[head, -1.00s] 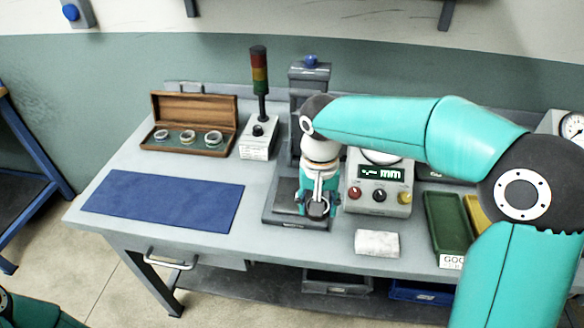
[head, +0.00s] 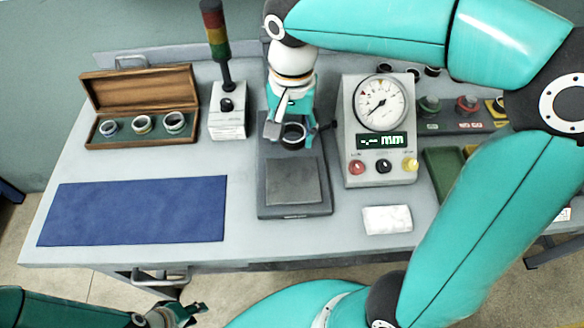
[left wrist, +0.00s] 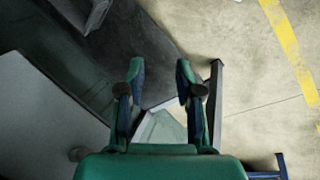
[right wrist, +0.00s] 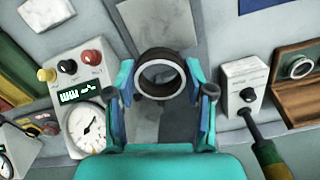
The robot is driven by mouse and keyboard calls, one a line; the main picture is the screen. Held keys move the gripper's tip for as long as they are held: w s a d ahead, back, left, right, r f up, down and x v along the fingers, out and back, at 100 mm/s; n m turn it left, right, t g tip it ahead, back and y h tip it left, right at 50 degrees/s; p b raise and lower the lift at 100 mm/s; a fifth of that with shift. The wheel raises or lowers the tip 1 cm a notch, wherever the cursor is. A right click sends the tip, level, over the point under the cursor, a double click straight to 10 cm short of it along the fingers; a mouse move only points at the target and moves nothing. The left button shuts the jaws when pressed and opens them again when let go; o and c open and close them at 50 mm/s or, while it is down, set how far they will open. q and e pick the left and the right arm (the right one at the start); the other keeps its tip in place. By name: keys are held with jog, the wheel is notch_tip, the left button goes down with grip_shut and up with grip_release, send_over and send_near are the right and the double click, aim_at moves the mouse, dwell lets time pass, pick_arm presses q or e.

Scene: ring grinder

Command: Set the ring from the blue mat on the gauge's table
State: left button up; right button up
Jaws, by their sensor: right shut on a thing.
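The dark metal ring (head: 293,134) is held in my right gripper (head: 289,128), above the rear part of the gauge's base. In the right wrist view the ring (right wrist: 160,74) sits between the fingers, its round opening facing the camera. The gauge's table, a flat grey plate (head: 294,184) on a dark base, is bare at the front; its contact with the ring cannot be told. The blue mat (head: 135,212) is empty. My left gripper (head: 195,310) is low at the bottom edge, apart from the bench; the left wrist view shows it open and empty (left wrist: 160,75).
A dial and readout box (head: 379,140) stands right of the base. A signal lamp (head: 217,40) and an open wooden box (head: 140,115) with several rings are left. A white block (head: 387,219) lies front right. A green tray (head: 443,170) is partly behind my right arm.

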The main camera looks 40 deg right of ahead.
send_over(293, 180)
notch_tip(293, 180, down, 10)
jog(key=shift+w+r, duration=0.1)
notch_tip(293, 180, down, 4)
jog(key=shift+f, duration=0.2)
jog(key=shift+f, duration=0.15)
jog(key=o, duration=1.2)
jog(key=shift+o, duration=0.2)
